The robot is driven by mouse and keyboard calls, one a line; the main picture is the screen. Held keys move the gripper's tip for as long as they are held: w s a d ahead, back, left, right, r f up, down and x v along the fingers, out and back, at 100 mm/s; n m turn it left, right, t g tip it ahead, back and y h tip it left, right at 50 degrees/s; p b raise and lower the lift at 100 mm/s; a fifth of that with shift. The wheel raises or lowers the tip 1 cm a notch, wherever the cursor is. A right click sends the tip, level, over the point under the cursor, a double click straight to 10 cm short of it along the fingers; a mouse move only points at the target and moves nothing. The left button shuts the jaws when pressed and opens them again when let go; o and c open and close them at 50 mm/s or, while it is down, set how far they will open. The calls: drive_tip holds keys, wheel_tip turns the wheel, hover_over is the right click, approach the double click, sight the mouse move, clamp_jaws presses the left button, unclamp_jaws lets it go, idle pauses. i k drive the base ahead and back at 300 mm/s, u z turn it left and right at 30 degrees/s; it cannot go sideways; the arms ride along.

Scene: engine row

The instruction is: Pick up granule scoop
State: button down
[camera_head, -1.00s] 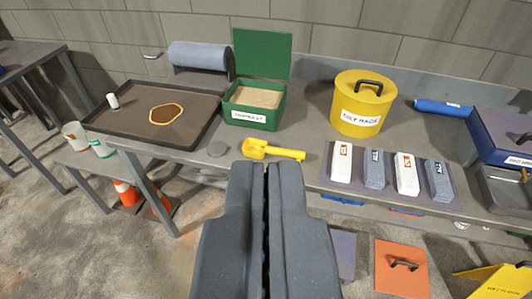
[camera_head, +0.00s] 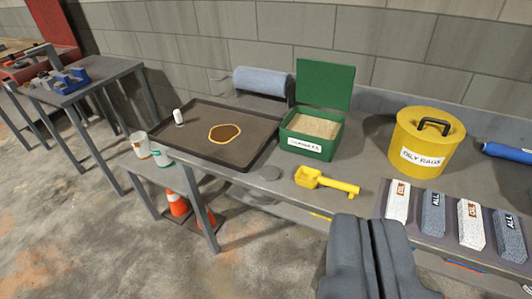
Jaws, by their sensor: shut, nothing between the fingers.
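The yellow granule scoop (camera_head: 327,181) lies on the grey workbench, near its front edge. Its bowl is to the left and its handle points right. My gripper (camera_head: 358,222) is shut and empty. In the picture its tips are below and slightly right of the scoop's handle, apart from it. The open green granule box (camera_head: 302,150), filled with pale granules, stands behind the scoop with its lid up.
A dark tray (camera_head: 253,144) with a brown spill and a white cylinder is to the left. A yellow oily rags bin (camera_head: 398,152) stands to the right, with several labelled blocks (camera_head: 432,214) in front. A grey disc (camera_head: 269,173) lies left of the scoop.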

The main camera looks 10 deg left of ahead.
sight(308, 178)
drive_tip(key=k, duration=0.65)
drive_tip(key=u, duration=0.5)
drive_tip(key=i, duration=0.7)
drive_tip(key=u, duration=0.65)
drive_tip(key=i, duration=1.1)
drive_tip(key=z, duration=0.7)
drive_tip(key=i, duration=0.65)
drive_tip(key=z, duration=0.55)
